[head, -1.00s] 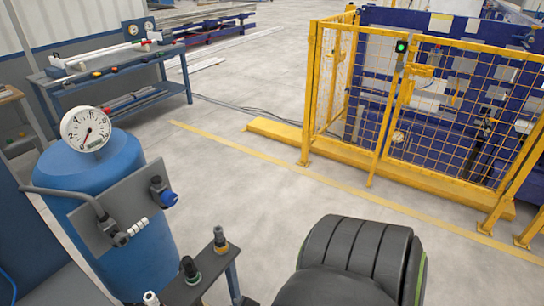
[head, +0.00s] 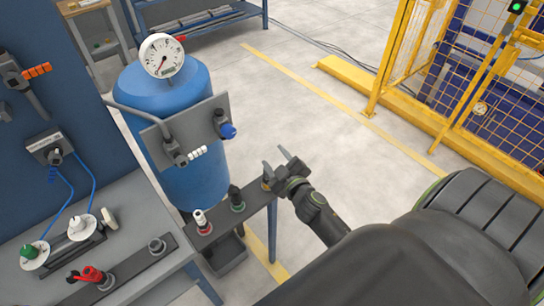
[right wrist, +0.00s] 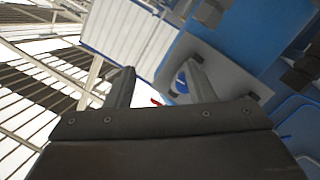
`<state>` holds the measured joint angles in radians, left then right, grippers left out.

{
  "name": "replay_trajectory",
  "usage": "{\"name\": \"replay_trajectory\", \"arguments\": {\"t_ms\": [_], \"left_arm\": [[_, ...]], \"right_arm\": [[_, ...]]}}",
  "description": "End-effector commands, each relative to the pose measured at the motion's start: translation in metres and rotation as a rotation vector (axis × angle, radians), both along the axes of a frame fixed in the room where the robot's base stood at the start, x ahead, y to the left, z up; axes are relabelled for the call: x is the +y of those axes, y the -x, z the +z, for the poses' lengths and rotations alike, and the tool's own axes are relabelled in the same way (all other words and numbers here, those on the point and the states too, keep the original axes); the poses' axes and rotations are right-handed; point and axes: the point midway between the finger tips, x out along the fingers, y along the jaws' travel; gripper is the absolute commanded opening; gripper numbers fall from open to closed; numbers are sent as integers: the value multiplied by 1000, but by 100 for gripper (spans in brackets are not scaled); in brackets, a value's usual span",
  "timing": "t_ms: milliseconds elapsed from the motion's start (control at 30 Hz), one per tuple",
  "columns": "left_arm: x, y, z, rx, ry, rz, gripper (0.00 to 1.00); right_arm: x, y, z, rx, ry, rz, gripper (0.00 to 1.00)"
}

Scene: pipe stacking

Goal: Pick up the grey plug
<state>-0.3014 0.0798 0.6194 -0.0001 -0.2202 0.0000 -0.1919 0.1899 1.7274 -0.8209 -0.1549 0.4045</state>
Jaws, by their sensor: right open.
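A grey plug-like fitting (head: 157,246) stands upright on a dark bar on the workbench at the lower left of the head view; I cannot be sure it is the grey plug. My right gripper (head: 277,160) is open and empty, well to its right, above the far end of a small stand (head: 240,222). On that stand are a white plug with a red ring (head: 202,220) and a black plug with a green ring (head: 236,200). A third, orange-ringed fitting (head: 266,183) is partly hidden by the gripper. The open fingers also show in the right wrist view (right wrist: 158,72).
A blue tank (head: 178,95) with a gauge and a grey valve plate (head: 190,125) stands behind the stand. The bench (head: 130,205) carries a red-handled valve (head: 92,274) and two round discs with cables. Yellow fencing (head: 440,90) is at right; open floor lies between.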

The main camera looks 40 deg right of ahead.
Motion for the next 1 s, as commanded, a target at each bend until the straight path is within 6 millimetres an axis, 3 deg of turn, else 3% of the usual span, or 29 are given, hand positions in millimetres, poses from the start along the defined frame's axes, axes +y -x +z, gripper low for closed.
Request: {"name": "replay_trajectory", "arguments": {"t_ms": [167,300,467,600,767,867,1000], "left_arm": [[0,0,7,0,0,0,0],[0,0,14,0,0,0,0],[0,0,22,0,0,0,0],[0,0,29,-1,0,0,0],[0,-1,36,-1,0,0,0],[0,-1,41,-1,0,0,0],[0,-1,47,-2,0,0,0]], "right_arm": [[37,-31,50,-150,118,216,49],[83,-49,86,-241,254,480,49],[130,-56,99,-228,417,793,49],[153,-56,89,-109,558,1038,49],[149,-53,70,142,704,1249,49],[131,-51,60,355,779,1328,49],[90,-47,56,699,853,1353,49]]}}
